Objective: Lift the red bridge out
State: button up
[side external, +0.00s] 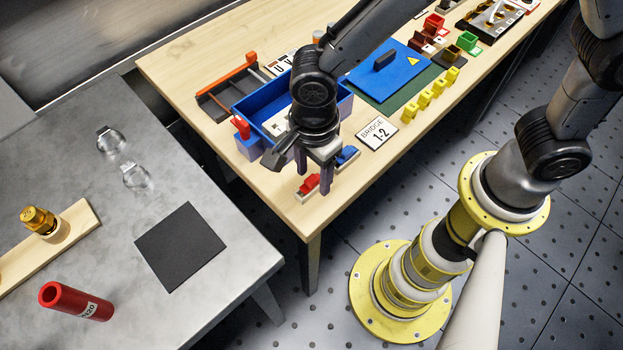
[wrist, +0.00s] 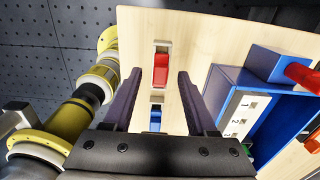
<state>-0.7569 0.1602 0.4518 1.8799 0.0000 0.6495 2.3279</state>
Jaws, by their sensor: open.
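The red bridge (side external: 309,184) sits in a small pale holder near the front corner of the wooden table; it also shows in the wrist view (wrist: 161,68). My gripper (side external: 314,178) is open and points down above this corner. In the wrist view its two fingers (wrist: 156,82) stand apart on either side of the line of the holders, with the red bridge appearing between and just beyond their tips. Nothing is held. I cannot tell the exact height of the fingertips over the bridge.
A blue bridge (side external: 347,155) sits in a similar holder close by. A blue box (side external: 343,107) with a numbered terminal strip (wrist: 238,112) stands beside my gripper. A blue block with a red part (side external: 241,127) is at its corner. A "BRIDGE 1-2" card (side external: 377,133) lies to the right.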

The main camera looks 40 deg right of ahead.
aim_at(313, 178)
grip_shut()
dwell(0.5)
jog(key=shift+r, duration=0.45)
notch_tip(313, 178, up, 2)
jog(key=shift+r, duration=0.1)
jog(key=s+d+r, duration=0.9)
jog(key=s+r, duration=0.1)
jog(key=shift+d, duration=0.35)
